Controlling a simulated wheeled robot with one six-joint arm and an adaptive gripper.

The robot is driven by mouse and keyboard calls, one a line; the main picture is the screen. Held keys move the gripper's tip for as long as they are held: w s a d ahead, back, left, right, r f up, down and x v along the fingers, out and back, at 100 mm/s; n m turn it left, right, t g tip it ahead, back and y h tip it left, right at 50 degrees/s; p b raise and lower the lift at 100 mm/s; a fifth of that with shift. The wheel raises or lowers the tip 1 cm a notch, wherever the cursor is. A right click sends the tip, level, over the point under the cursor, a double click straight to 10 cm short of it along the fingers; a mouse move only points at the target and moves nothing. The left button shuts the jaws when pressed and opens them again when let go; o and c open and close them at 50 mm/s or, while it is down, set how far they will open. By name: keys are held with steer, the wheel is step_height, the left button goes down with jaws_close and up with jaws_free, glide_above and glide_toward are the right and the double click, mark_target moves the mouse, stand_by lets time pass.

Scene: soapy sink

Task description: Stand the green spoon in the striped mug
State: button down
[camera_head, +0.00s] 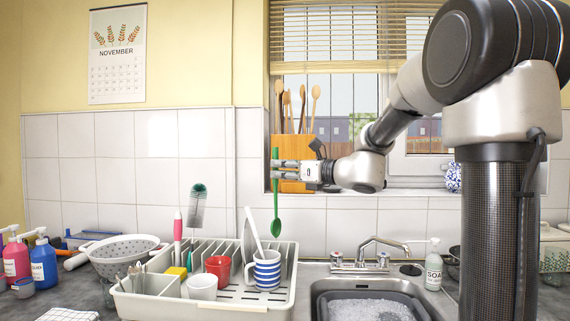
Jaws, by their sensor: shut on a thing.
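The green spoon (276,205) hangs upright in my gripper (276,172), bowl down and handle end up. My gripper comes from the right and is shut on the spoon's upper part, in front of the window sill. The striped mug (267,271), white with blue bands, stands in the right part of the dish rack (205,308). The spoon's bowl is above the mug in the picture and apart from it, slightly right of the mug's middle. The mug's inside is mostly hidden from this angle.
A colander (122,256) is at left. The sink (365,305) and tap (384,244) are at right. A wooden utensil holder (291,158) stands behind my gripper.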

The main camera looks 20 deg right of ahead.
mark_target(275, 209)
steer(key=shift+w+a+f, duration=0.2)
steer(key=shift+w+f, duration=0.2)
steer(key=shift+f, duration=0.25)
steer(key=shift+w+a+f, duration=0.2)
steer(key=shift+w+f, duration=0.2)
steer(key=shift+f, duration=0.2)
steer(key=shift+w+a+f, duration=0.2)
steer(key=shift+w+f, duration=0.2)
steer(key=shift+f, duration=4.2)
steer(key=c, duration=1.3)
jaws_free()
steer(key=shift+c, duration=0.2)
steer(key=v, duration=1.2)
